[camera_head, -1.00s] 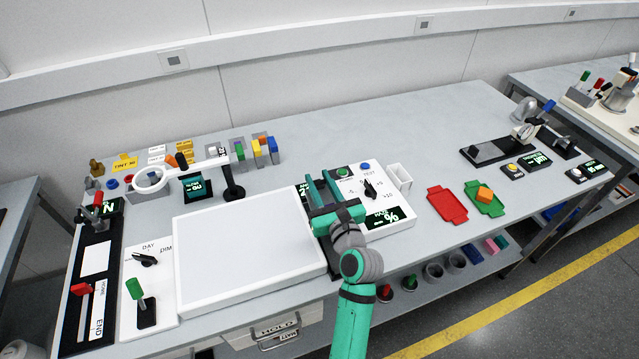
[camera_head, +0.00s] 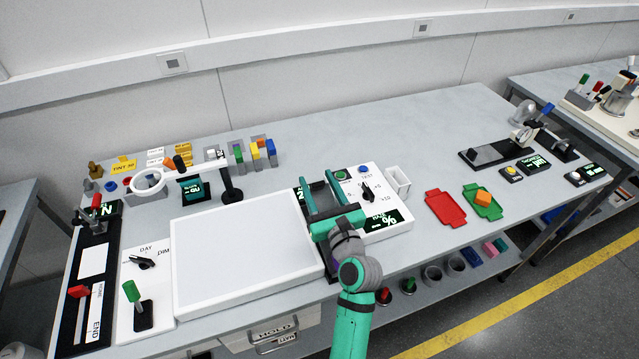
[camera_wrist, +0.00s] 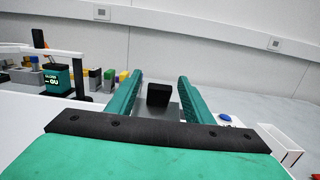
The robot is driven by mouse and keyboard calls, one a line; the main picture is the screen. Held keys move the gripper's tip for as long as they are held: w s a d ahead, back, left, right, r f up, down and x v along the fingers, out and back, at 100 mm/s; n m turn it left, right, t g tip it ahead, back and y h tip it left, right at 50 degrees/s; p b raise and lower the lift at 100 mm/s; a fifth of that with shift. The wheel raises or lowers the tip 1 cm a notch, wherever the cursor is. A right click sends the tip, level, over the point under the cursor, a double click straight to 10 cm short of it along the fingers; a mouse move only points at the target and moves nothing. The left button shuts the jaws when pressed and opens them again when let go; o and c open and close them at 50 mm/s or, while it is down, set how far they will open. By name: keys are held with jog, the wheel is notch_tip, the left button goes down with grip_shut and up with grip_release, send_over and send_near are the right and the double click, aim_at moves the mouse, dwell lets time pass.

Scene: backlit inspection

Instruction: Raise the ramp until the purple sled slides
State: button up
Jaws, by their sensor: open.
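My gripper (camera_head: 322,187) is open, with its two teal fingers pointing away from me, just right of the white light panel. In the wrist view a small black block (camera_wrist: 158,94) shows between the fingers (camera_wrist: 160,78), apart from both. A grey surface (camera_wrist: 172,109) lies under it. A dark strip (camera_head: 331,277) shows beneath my wrist, mostly covered by my arm; it may be part of the ramp. I cannot make out the ramp clearly. A small purple patch (camera_head: 335,262) shows beside my wrist; I cannot tell whether it is the sled.
The white light panel (camera_head: 245,250) fills the bench to the left. A control panel with a black knob (camera_head: 367,191) and a white open box (camera_head: 398,180) stand close on the right. Red (camera_head: 445,207) and green (camera_head: 483,213) trays lie farther right. The back middle is clear.

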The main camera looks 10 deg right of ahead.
jog(key=s, duration=0.3)
jog(key=s+d, duration=0.1)
jog(key=s, duration=0.3)
jog(key=s+f, duration=0.1)
jog(key=s, duration=0.2)
jog(key=shift+s+d, duration=0.15)
jog(key=shift+s, duration=0.25)
